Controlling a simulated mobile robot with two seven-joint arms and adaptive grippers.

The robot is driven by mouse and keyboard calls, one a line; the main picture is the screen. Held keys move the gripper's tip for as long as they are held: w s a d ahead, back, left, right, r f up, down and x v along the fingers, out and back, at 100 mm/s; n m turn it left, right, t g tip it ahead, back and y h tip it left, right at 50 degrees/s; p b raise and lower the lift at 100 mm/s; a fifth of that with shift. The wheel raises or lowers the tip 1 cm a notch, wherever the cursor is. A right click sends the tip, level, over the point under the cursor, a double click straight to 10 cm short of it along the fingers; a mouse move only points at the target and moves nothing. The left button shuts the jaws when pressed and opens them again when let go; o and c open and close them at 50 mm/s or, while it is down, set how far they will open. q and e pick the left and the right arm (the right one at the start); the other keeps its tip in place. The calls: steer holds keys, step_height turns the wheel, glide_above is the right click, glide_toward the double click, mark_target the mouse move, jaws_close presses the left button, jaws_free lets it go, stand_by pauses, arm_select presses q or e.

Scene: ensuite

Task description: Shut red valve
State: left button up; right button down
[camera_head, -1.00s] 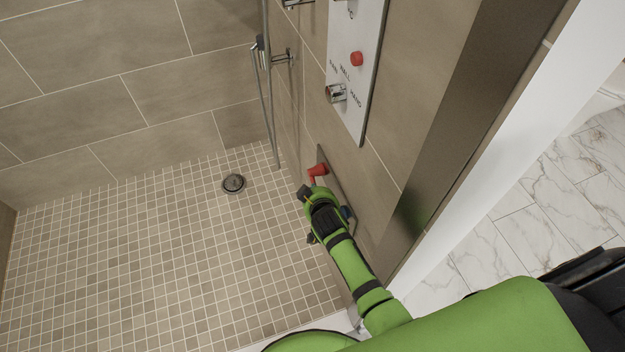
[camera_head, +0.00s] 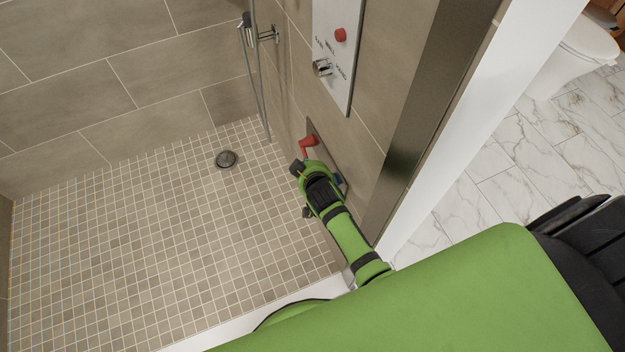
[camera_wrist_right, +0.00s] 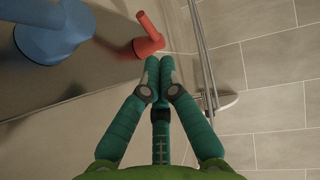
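The red valve (camera_head: 307,146) is a lever handle on a metal plate low on the shower wall. In the right wrist view its red lever (camera_wrist_right: 148,36) sticks out from the plate, left of and just beyond my fingertips. My right gripper (camera_head: 298,171) is just below the red valve in the head view. In the right wrist view the right gripper (camera_wrist_right: 159,64) has its green fingertips together with nothing visible between them. A small gap seems to separate them from the lever; contact is unclear. My left gripper is out of view.
A blue valve (camera_wrist_right: 52,32) sits on the same plate (camera_wrist_right: 92,62), left of the red one. Above is a control panel (camera_head: 337,55) with a red button (camera_head: 340,35). A shower hose (camera_head: 257,90) hangs nearby. The tiled floor (camera_head: 150,250) is clear around the drain (camera_head: 227,159).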

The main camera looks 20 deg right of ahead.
steer(key=s+r, duration=0.2)
steer(key=s, duration=0.5)
steer(key=shift+a, duration=0.2)
